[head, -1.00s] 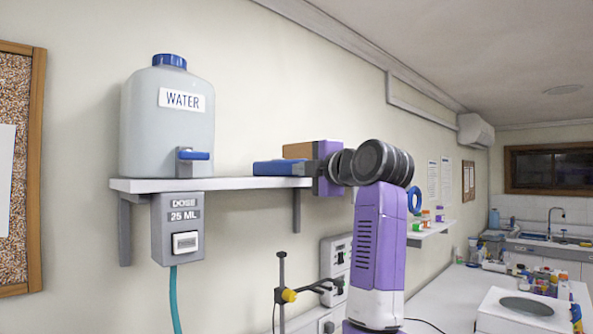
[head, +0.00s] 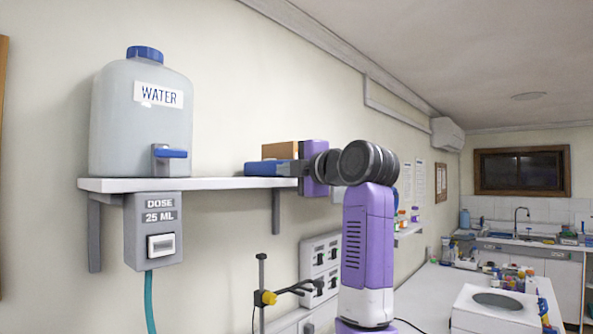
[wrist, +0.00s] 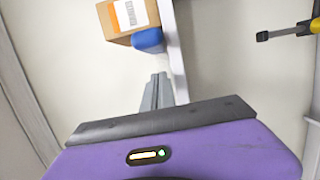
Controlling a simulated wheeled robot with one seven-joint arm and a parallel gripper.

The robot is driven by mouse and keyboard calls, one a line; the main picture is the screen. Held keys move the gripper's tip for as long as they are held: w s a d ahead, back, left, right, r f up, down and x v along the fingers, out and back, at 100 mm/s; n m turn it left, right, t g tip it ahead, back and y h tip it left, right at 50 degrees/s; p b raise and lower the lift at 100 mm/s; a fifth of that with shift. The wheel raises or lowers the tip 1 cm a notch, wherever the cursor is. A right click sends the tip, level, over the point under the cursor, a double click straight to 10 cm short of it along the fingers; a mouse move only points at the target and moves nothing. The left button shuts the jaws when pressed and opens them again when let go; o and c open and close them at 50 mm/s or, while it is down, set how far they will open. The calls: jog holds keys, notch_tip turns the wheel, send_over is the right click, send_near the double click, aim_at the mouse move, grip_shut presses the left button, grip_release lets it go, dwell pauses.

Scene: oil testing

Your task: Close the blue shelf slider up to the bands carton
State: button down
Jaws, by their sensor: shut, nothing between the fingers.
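The blue slider (head: 268,168) lies on the white wall shelf (head: 215,184) toward its right end. The brown bands carton (head: 279,149) shows just behind and above it. In the wrist view the carton (wrist: 125,17) carries an orange and white label, and the slider's rounded blue end (wrist: 148,40) is beside it. My gripper's grey fingers (wrist: 158,77) are shut and empty, pointing at the blue end with a small gap visible.
A large water jug (head: 140,120) with a blue tap stands on the shelf's left. A grey dose box (head: 153,225) with a hose hangs below. A stand with a yellow clamp (head: 265,297) is under the shelf. The shelf between jug and slider is clear.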

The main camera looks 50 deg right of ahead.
jog(key=a+b+v, duration=0.1)
jog(key=b+v, duration=0.3)
jog(key=v, duration=0.6)
